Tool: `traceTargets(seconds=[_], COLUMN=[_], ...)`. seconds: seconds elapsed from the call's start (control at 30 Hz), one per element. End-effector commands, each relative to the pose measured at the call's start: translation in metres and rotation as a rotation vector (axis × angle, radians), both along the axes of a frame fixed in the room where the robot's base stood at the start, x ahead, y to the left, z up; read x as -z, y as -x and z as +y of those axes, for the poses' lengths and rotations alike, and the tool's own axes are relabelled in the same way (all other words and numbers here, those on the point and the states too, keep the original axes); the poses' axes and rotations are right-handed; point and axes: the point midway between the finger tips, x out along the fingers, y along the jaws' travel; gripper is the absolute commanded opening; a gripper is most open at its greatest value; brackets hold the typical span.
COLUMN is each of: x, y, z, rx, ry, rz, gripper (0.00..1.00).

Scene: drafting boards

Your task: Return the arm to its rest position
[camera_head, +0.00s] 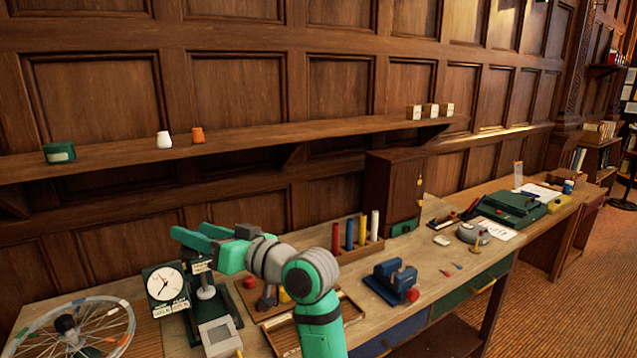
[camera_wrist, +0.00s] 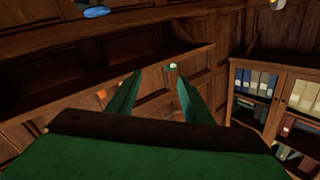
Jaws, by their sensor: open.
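My green and grey arm (camera_head: 318,300) rises from the bottom of the head view and bends left above the bench. My gripper (camera_head: 192,235) points left, above the clock. In the wrist view my gripper (camera_wrist: 155,88) shows two green fingers apart, with nothing between them. The wrist view looks toward panelled wall and a bookcase (camera_wrist: 270,95).
A clock (camera_head: 165,284) and a spoked wheel (camera_head: 70,335) are at the bench's left. A rack of coloured cylinders (camera_head: 360,250), a blue vise-like tool (camera_head: 393,278) and a wooden cabinet (camera_head: 392,190) stand right of my arm. A wall shelf (camera_head: 300,133) runs behind.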

Motion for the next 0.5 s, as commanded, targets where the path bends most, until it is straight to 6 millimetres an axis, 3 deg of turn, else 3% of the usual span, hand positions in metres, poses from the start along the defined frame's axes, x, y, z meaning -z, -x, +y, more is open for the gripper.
traceTargets(seconds=[0.03,0.23,0.5], x=[0.020,0.087,0.181], y=[-0.005,-0.016,-0.009], z=[-0.005,-0.023,-0.049], rx=[0.029,0.150,0.322], ry=[-0.026,-0.114,-0.192], rz=[0.020,0.074,0.136], gripper=[0.46,0.46,0.46])
